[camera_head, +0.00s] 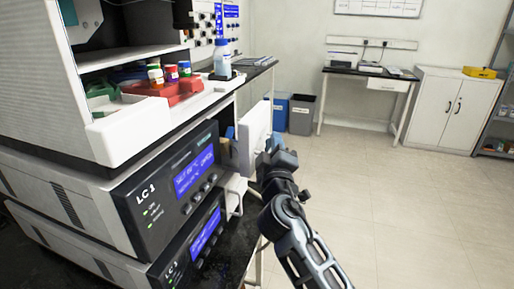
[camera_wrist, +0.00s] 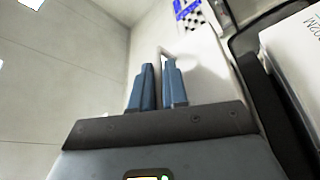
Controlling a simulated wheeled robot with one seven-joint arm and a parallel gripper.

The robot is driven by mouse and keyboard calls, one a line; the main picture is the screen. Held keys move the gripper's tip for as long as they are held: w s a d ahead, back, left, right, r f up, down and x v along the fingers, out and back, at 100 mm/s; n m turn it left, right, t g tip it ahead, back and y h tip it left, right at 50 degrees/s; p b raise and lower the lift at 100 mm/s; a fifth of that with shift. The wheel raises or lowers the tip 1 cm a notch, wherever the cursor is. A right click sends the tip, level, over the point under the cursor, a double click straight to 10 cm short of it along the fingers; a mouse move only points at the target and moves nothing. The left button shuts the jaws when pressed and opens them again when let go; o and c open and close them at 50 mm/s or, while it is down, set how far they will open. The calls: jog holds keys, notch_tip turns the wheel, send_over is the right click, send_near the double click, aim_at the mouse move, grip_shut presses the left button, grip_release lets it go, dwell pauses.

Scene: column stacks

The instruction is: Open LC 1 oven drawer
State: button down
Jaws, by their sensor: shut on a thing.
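The stack of LC units stands at the left in the head view. A white panel (camera_head: 252,136), seemingly the drawer front, stands out beyond this unit's right end. My gripper (camera_head: 268,160) is at the panel's right side. In the wrist view my gripper (camera_wrist: 158,88) has its two blue fingers close together at the white panel (camera_wrist: 205,70), shut on what looks like its handle. The fingers and wrist hide most of the grip.
A lower LC unit (camera_head: 195,250) sits under the upper one, and a white bracket (camera_head: 235,194) juts out nearby. A red rack (camera_head: 178,90) with vials and a bottle (camera_head: 222,58) stand on top. Bins (camera_head: 301,114) stand behind. The floor at right is clear.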

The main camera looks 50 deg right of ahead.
jog(key=s+d, duration=0.4)
jog(key=s, duration=0.7)
jog(key=s+d+p, duration=0.1)
jog(key=s+d, duration=0.3)
jog(key=s, duration=0.8)
jog(key=shift+s+d, duration=0.25)
jog(key=shift+s, duration=0.05)
jog(key=c, duration=1.5)
grip_release()
jog(key=b+v, duration=0.4)
jog(key=v, duration=0.3)
jog(key=shift+s+a, duration=0.25)
jog(key=shift+a, duration=0.05)
jog(key=shift+f, duration=0.1)
